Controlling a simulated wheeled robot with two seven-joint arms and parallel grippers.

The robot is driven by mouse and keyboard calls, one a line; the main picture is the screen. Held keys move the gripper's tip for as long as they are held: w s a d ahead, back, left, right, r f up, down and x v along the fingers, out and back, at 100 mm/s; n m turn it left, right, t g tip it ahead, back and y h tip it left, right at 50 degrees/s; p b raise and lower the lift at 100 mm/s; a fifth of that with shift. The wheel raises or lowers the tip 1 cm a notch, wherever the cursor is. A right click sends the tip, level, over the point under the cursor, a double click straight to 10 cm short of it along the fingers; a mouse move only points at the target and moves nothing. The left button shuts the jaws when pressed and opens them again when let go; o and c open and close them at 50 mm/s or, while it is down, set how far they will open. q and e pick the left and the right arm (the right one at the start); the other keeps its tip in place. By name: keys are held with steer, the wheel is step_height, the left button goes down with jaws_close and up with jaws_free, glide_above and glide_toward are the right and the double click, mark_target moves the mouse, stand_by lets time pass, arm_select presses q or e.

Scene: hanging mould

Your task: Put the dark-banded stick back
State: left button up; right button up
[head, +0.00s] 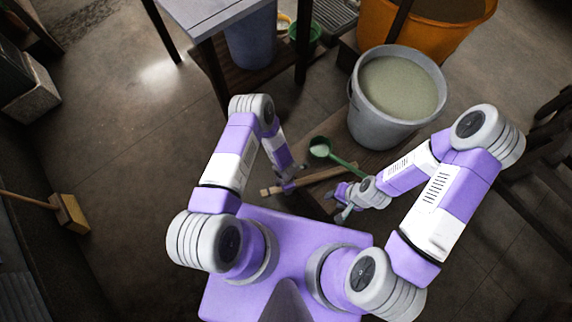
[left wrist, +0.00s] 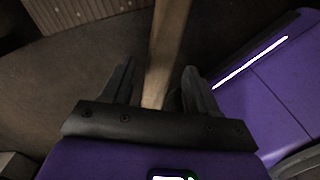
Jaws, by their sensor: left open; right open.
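A pale wooden stick (head: 318,178) lies slantwise on a low wooden surface in front of my base in the head view. I cannot make out a dark band on it. My left gripper (head: 287,186) is at the stick's left end. In the left wrist view the stick (left wrist: 170,35) runs between the two open fingers of my left gripper (left wrist: 158,80), with a gap at each side; its near end is at the palm. My right gripper (head: 344,203) is open and empty, to the right of and nearer than the stick, apart from it.
A green ladle (head: 320,148) lies just behind the stick. A grey bucket (head: 368,128) of pale liquid stands behind it, with an orange tub (head: 455,38) farther back. A grey table (head: 205,18) stands at the back. A broom (head: 70,213) is at far left.

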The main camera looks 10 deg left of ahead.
arm_select(q)
step_height(320, 180, up, 10)
steer(key=p, duration=0.4)
steer(key=s+d+r+n+g+h, duration=0.15)
steer(key=s+r+n, duration=0.3)
steer(key=n, duration=0.85)
steer(key=s+d+r+n+g+h, duration=0.1)
steer(key=s+r+n+h, duration=0.4)
steer(key=n, duration=0.8)
steer(key=w+a+r+n+t+y, duration=0.1)
steer(key=r+n, duration=0.1)
steer(key=n, duration=1)
steer(key=w+a+r+n+t+y, duration=0.1)
steer(key=a+r+n+t, duration=0.1)
steer(key=n, duration=1)
steer(key=shift+w+r, duration=0.3)
steer(key=shift+r, duration=0.3)
steer(key=shift+a, duration=0.1)
